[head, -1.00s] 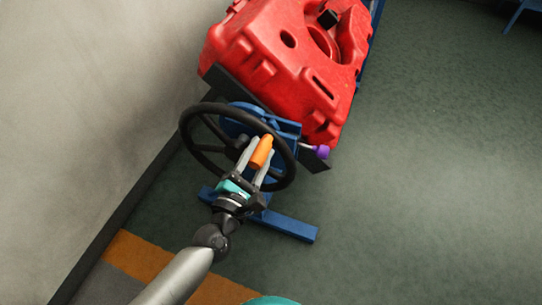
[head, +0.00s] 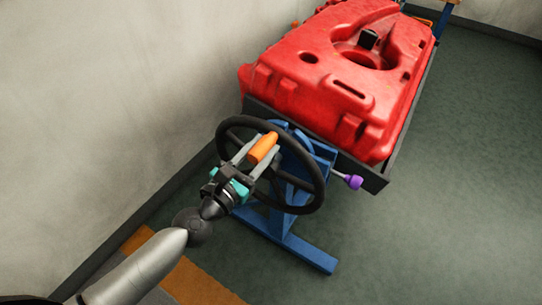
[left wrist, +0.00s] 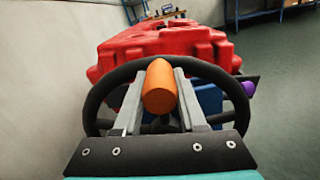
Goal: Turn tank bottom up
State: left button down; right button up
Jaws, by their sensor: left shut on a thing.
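The red tank (head: 330,85) lies in a dark cradle frame (head: 372,178) on a blue stand (head: 300,250). Its face with the round recess and a black cap is up, and the cradle looks about level. A black handwheel (head: 318,188) is on the stand's near end. My left gripper (head: 258,150) is shut on the wheel's orange handle (head: 264,147), near the top of the wheel. In the left wrist view, the orange handle (left wrist: 160,88) sits between the fingers, with the tank (left wrist: 165,45) behind the wheel. My right gripper is out of view.
A purple knob (head: 354,182) sticks out right of the wheel. A pale wall (head: 110,100) runs close along the left. The green floor (head: 470,170) on the right is clear. Blue shelving (left wrist: 255,8) shows at the back right in the left wrist view.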

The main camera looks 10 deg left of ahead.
pick_arm(q)
jog(key=shift+w+a+r+n+b, duration=0.1)
jog(key=shift+w+a+n+b, duration=0.2)
jog(key=shift+a+n, duration=0.4)
jog(key=shift+w+a+r+n+b, duration=0.1)
jog(key=shift+w+a+n+b, duration=0.25)
jog(key=shift+a, duration=0.55)
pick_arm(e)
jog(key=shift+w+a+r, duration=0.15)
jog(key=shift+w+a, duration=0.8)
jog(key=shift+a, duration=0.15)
pick_arm(q)
jog(key=shift+a, duration=0.1)
jog(key=c, duration=0.5)
grip_release()
jog(key=shift+s+f, duration=0.1)
jog(key=shift+s, duration=0.05)
jog(key=shift+s, duration=0.25)
jog(key=shift+b+v, duration=4)
jog(key=shift+v, duration=3.25)
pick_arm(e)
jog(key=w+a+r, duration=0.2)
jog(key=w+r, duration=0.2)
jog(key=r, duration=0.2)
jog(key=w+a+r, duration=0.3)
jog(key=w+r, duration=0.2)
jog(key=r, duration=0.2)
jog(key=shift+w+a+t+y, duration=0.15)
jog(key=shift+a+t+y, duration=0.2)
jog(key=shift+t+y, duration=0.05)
